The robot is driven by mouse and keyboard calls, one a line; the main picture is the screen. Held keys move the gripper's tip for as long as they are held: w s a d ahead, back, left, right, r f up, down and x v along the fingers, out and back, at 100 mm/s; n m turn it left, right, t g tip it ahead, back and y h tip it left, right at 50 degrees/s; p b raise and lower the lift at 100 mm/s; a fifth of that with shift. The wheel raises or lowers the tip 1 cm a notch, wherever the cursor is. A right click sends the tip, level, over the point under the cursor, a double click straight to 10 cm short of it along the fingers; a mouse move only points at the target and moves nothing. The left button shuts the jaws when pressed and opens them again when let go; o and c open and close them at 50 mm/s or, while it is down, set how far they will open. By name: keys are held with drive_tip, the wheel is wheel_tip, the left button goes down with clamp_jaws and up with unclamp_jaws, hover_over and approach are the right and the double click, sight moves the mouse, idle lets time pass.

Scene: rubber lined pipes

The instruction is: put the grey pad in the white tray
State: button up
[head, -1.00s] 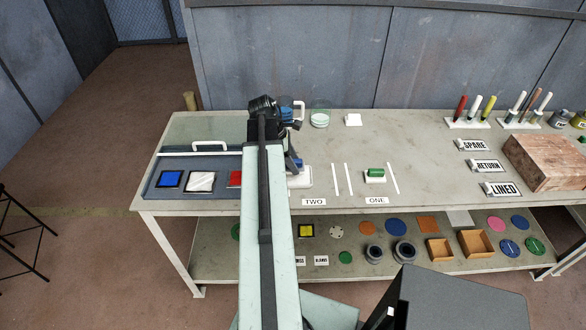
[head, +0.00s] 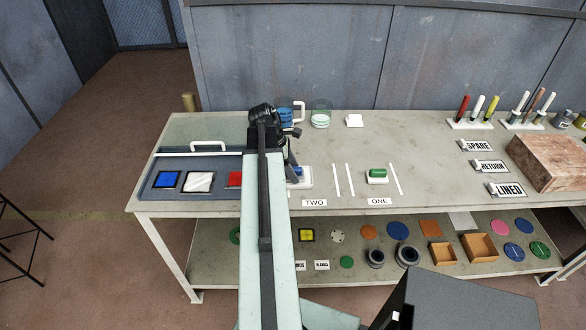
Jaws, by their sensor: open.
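No grey pad can be made out; my arm hides part of the bench and of the dark blue pad holder (head: 215,190). That holder shows a blue pad (head: 167,180), a white pad (head: 199,182) and part of a red pad (head: 235,179). A white tray (head: 307,183) behind the label TWO is partly hidden by my arm and has something blue on it.
A clear cup (head: 320,115) and a white-handled jug (head: 297,110) stand behind my wrist. White strips (head: 350,180) lie between the trays. Marker stands (head: 470,123), sign blocks (head: 489,166) and a brick-like block (head: 552,160) fill the right. The bench middle is clear.

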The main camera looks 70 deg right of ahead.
drive_tip(key=p+v, duration=1.1)
drive_tip(key=v, duration=0.1)
drive_tip(key=w+a+f+m+t, duration=0.1)
drive_tip(key=w+a+m+t, duration=0.15)
drive_tip(key=w+a, duration=2.2)
drive_tip(key=w+a+m+t, duration=0.1)
drive_tip(key=w+a, duration=0.2)
drive_tip(key=a, duration=1.2)
drive_tip(key=w+a+y, duration=0.1)
drive_tip(key=w+a, duration=0.2)
drive_tip(key=a, duration=1.3)
drive_tip(key=shift+a+f+m+t+y, duration=0.25)
drive_tip(key=shift+f+m+t+y, duration=0.05)
drive_tip(key=shift+f+m+t, duration=0.05)
